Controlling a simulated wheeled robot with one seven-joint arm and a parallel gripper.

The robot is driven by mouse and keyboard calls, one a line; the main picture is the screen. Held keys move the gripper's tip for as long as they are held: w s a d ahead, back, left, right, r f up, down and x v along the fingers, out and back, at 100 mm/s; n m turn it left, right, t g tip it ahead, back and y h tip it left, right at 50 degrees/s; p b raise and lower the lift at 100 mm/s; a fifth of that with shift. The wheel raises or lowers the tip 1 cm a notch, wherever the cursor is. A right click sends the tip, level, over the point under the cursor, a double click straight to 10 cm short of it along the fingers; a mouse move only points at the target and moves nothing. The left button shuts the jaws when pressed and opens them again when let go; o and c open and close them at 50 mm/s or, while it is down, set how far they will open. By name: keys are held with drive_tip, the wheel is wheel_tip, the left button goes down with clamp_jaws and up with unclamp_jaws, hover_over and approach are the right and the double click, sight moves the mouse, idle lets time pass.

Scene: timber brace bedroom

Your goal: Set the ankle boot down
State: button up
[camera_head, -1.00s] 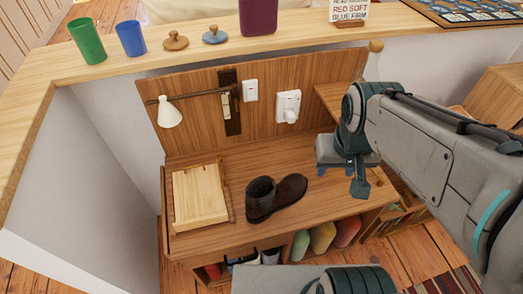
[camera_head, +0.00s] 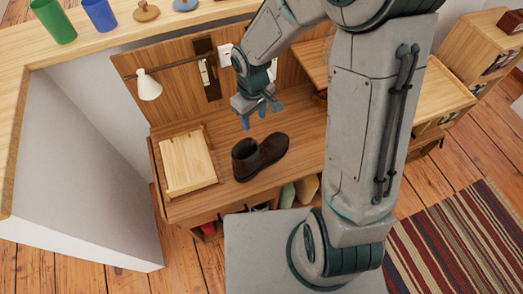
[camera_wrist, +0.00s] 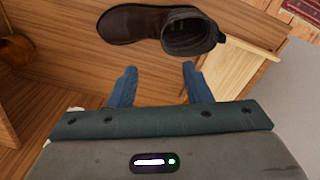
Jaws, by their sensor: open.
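The dark brown ankle boot (camera_head: 260,156) stands upright on its sole on the wooden desk (camera_head: 225,195), its shaft to the left and its toe pointing right. My gripper (camera_head: 259,120) is open and empty, just behind and above the boot in the head view. In the wrist view the boot (camera_wrist: 162,28) lies beyond my two blue fingertips (camera_wrist: 158,75), apart from them, with its shaft opening showing at the right. Nothing is between the fingers.
A pale wooden tray (camera_head: 187,163) lies left of the boot. A white lamp (camera_head: 148,86) sticks out from the back panel. A green cup (camera_head: 53,20) and a blue cup (camera_head: 100,15) stand on the ledge. Bare desk shows right of the boot.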

sight(257, 143)
wheel_tip(257, 143, down, 8)
drive_tip(key=shift+r, duration=0.2)
drive_tip(key=shift+s+d+f, duration=0.15)
drive_tip(key=shift+f, duration=1.2)
drive_tip(key=shift+s+d+f, duration=0.1)
drive_tip(key=shift+d+f, duration=0.05)
drive_tip(key=shift+f, duration=1.15)
clamp_jaws()
drive_tip(key=shift+r, duration=0.1)
